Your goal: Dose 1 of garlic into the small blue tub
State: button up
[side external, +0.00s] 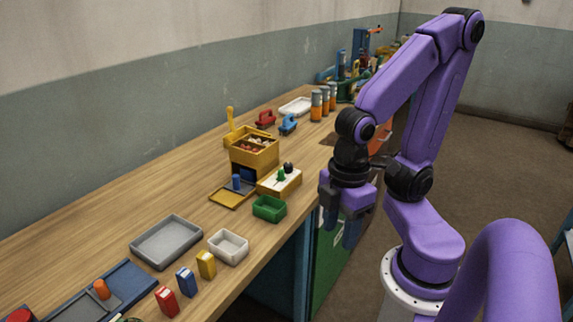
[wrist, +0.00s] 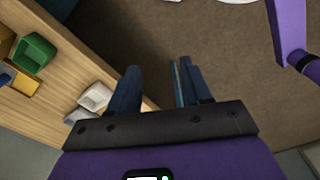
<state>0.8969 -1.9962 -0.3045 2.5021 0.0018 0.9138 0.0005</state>
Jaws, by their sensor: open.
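My gripper (side external: 341,226) hangs fingers-down past the bench's front edge, to the right of the green tub, apart from everything. In the wrist view its fingers (wrist: 156,88) are spread with only floor between them. No thing clearly reads as garlic. A yellow box (side external: 254,150) with an upright yellow handle holds small reddish and pale pieces, too small to identify. A dark blue part (side external: 244,173) shows low in its front; I cannot tell whether it is a tub. A small blue cylinder (side external: 236,182) stands before it on a yellow tray.
A green tub (side external: 269,208), a white tub (side external: 228,247) and a grey tray (side external: 166,241) stand on the bench. Red (side external: 167,302), blue (side external: 187,282) and yellow (side external: 206,265) packets line the front edge. Orange-and-grey cylinders (side external: 316,105) stand farther back. Bare wood lies left of the yellow box.

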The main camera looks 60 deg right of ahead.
jog(key=shift+c, duration=0.4)
jog(key=w+r+m, duration=0.3)
jog(key=w, duration=0.9)
notch_tip(320, 180, up, 3)
jog(key=m, duration=0.6)
send_over(288, 164)
notch_tip(288, 164, down, 16)
jog(key=shift+f, duration=0.25)
jog(key=c, duration=0.8)
